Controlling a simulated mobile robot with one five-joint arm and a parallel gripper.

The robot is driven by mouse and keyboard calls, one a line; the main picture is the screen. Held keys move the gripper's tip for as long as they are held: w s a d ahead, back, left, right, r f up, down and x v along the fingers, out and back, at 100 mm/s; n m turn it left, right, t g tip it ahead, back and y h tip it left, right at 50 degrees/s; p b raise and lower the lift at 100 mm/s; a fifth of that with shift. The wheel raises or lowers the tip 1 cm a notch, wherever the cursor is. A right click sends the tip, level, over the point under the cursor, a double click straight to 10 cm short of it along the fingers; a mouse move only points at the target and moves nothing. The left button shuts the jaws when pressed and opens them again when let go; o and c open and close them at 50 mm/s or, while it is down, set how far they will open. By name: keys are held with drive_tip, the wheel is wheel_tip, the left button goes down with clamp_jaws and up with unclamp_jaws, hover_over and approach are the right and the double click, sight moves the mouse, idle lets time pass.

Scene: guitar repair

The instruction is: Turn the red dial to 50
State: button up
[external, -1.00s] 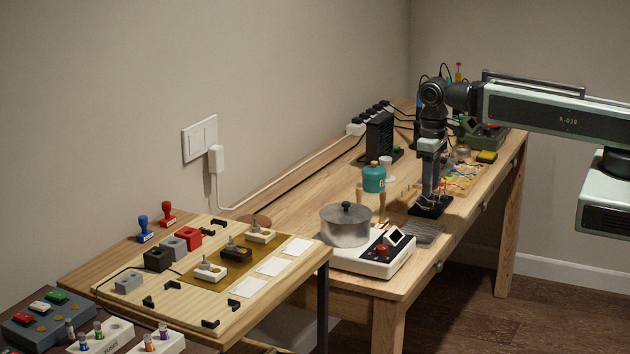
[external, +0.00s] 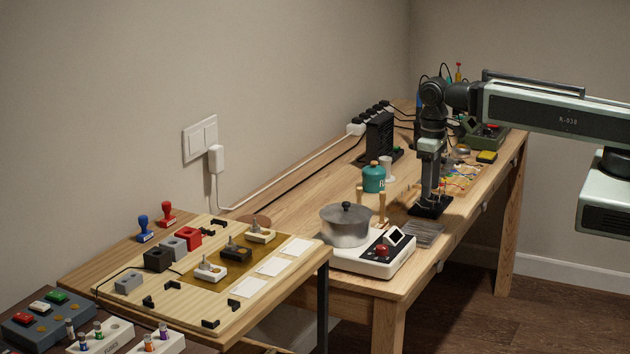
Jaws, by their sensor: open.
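The red dial (external: 382,249) is a round knob on the front of a white hot plate (external: 350,262), which stands near the front edge of the wooden workbench. The hot plate has a small tilted dark display (external: 394,236) behind the dial and a grey metal pot (external: 345,228) with a black-knobbed lid on top. My gripper (external: 430,204) points down at the end of the arm, behind and to the right of the hot plate, apart from the dial. It is open; its fingertips are small and dark here. The number on the display is too small to read.
A teal canister (external: 374,179) and two upright wooden pegs stand behind the pot. A separate table (external: 195,320) with switches is at front left.

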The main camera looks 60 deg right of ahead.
drive_tip(key=n+p, duration=0.4)
drive_tip(key=n, duration=0.7)
approach(382, 247)
drive_tip(key=shift+s+a+f+t, duration=0.25)
drive_tip(key=shift+s+t, duration=0.05)
drive_tip(key=f+b, duration=0.8)
drive_tip(key=shift+w+d, duration=0.2)
drive_tip(key=shift+w, duration=0.05)
clamp_jaws()
